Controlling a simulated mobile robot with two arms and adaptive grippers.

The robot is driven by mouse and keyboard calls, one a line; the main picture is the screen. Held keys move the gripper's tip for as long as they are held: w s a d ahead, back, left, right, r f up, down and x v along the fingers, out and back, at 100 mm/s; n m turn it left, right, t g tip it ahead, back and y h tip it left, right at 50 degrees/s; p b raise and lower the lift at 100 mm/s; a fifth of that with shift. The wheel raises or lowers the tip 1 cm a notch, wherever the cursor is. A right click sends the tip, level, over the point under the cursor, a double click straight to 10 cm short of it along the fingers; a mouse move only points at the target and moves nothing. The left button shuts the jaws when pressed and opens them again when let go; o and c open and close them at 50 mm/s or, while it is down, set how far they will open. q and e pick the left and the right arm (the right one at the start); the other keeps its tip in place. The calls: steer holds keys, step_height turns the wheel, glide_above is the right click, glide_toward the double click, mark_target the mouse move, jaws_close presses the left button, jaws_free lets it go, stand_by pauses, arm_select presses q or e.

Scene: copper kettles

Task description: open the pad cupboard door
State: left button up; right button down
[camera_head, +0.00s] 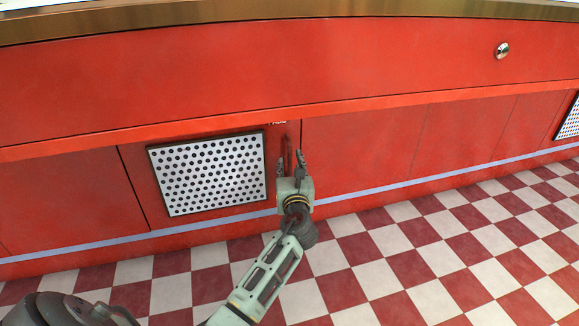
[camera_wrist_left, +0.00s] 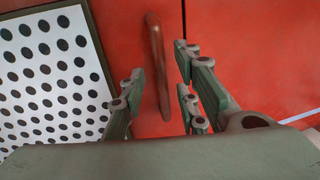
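The pad cupboard door (camera_head: 135,172) is a red panel with a white perforated plate (camera_head: 208,173) on it; it looks shut, flush with the red front. Its upright bar handle (camera_head: 287,148) is near the door's right edge, and it also shows as a copper-red bar in the left wrist view (camera_wrist_left: 157,55). My left gripper (camera_head: 289,160) is at the handle, its fingers open and pointing at the door. In the left wrist view the handle shows in the gap between the fingers (camera_wrist_left: 160,65), with space visible on both sides. Contact cannot be seen. My right gripper is out of view.
A small label above the handle is too small to read. More red panels (camera_head: 370,150) run to the right, with another perforated plate (camera_head: 570,118) at the edge. A round metal knob (camera_head: 502,50) sits higher up. The checkered floor (camera_head: 400,265) in front is clear.

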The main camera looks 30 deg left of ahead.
mark_target(290, 161)
arm_select(q)
steer(key=shift+b+x, duration=0.6)
steer(key=shift+x, duration=0.9)
steer(key=shift+c, duration=0.5)
jaws_close()
